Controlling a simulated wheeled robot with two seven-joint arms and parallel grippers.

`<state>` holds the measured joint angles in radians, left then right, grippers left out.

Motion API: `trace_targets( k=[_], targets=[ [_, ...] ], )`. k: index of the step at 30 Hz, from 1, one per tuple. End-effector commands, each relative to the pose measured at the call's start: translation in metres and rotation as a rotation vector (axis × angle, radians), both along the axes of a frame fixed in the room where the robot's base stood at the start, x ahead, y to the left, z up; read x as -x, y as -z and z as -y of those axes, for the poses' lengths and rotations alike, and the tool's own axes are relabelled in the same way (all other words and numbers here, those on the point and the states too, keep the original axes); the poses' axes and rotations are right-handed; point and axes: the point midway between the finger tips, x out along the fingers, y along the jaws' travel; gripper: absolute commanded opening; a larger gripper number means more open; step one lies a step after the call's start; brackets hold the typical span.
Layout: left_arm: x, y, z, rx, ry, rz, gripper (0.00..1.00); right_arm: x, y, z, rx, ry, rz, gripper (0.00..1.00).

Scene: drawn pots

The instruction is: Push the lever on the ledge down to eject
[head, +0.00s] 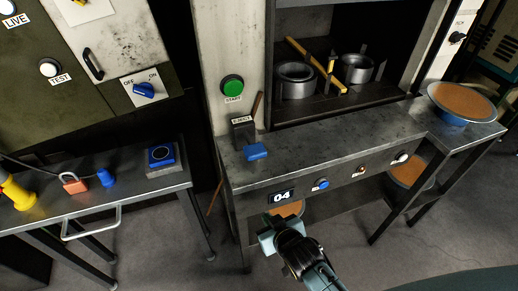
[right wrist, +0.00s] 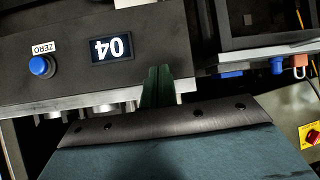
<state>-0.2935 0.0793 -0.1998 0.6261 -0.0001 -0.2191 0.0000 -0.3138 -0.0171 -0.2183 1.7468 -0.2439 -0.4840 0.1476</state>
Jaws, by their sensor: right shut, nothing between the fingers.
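The eject lever is a dark upright block labelled EJECT (head: 243,131) with a blue handle (head: 256,152), at the left end of the grey metal ledge (head: 345,145) in the head view. My right gripper (head: 272,233) is below and in front of the ledge, near the 04 display, apart from the blue handle. Its green fingers (right wrist: 157,86) are together and empty in the right wrist view, beside the front panel. I cannot make out the lever in the right wrist view. My left gripper is not in view.
The 04 display (head: 281,196) and a blue button (head: 322,184) are on the ledge's front panel. A green START button (head: 232,86) is above the lever. Metal pots (head: 296,80) stand in the opening behind. A side table (head: 120,190) is left, across a gap.

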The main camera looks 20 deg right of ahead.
Motion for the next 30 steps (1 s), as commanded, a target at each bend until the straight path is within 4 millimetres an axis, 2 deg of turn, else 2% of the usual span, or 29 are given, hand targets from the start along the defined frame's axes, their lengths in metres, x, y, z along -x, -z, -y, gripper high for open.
trace_targets(
  k=[1,3,6,10,12,15,25,30],
  targets=[
    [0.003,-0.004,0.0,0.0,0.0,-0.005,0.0,-0.013,-0.045,0.0,-0.014,0.017,0.075,0.0],
    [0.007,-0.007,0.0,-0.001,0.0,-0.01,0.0,-0.023,-0.094,0.002,-0.029,0.04,0.158,0.0],
    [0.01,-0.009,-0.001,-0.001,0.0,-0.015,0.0,-0.03,-0.15,0.007,-0.048,0.07,0.25,0.0],
    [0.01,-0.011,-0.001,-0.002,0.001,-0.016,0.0,-0.03,-0.194,0.013,-0.065,0.097,0.325,0.0],
    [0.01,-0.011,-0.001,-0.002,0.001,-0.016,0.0,-0.03,-0.206,0.015,-0.068,0.105,0.345,0.0],
    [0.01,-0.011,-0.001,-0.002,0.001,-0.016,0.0,-0.03,-0.211,0.016,-0.07,0.108,0.354,0.0],
    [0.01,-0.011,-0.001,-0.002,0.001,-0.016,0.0,-0.032,-0.21,0.015,-0.07,0.107,0.355,0.0],
    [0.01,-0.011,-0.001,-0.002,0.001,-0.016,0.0,-0.05,-0.207,0.015,-0.07,0.107,0.357,0.0]
  ],
)
